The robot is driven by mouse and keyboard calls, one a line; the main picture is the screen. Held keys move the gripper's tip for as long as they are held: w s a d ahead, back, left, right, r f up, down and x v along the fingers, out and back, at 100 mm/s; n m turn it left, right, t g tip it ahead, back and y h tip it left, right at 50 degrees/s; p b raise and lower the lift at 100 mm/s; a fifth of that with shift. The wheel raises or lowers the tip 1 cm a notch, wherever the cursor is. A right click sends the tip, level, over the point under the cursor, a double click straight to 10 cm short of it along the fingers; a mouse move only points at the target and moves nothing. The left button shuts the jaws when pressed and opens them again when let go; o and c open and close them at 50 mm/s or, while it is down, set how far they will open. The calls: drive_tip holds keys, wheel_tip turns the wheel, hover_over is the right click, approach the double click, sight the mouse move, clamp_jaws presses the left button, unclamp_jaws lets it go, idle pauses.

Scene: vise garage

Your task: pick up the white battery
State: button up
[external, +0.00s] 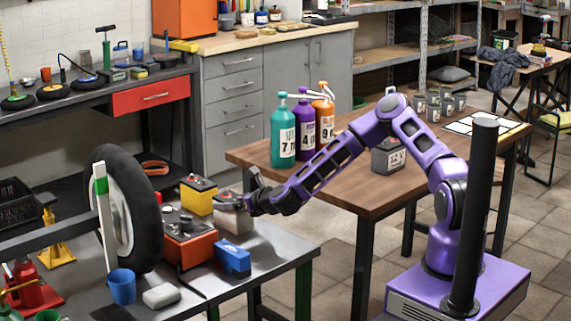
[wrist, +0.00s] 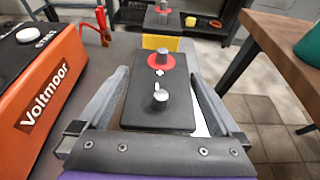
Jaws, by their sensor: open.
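The white battery (external: 236,221) stands on the metal workbench beside the orange charger box, partly hidden by my gripper (external: 243,193) in the external view. In the wrist view its black top (wrist: 145,105) carries two metal posts, one with a red ring, and a strip of its white side shows at the right. My gripper (wrist: 158,76) is open, with one finger along each side of the battery. Small gaps show at the fingers, and I cannot tell whether either touches it. The battery's lower part is hidden in the wrist view.
The orange Voltmoor box (wrist: 45,85) is close on the left. A yellow battery (external: 198,196) stands behind and a blue battery (external: 232,259) in front. A wheel (external: 122,208) stands farther left. The wooden table (external: 340,185) holds bottles and a grey battery (external: 388,158).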

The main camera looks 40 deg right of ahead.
clamp_jaws()
drive_tip(key=shift+w+r, duration=0.1)
drive_tip(key=shift+r, duration=0.1)
idle(0.3)
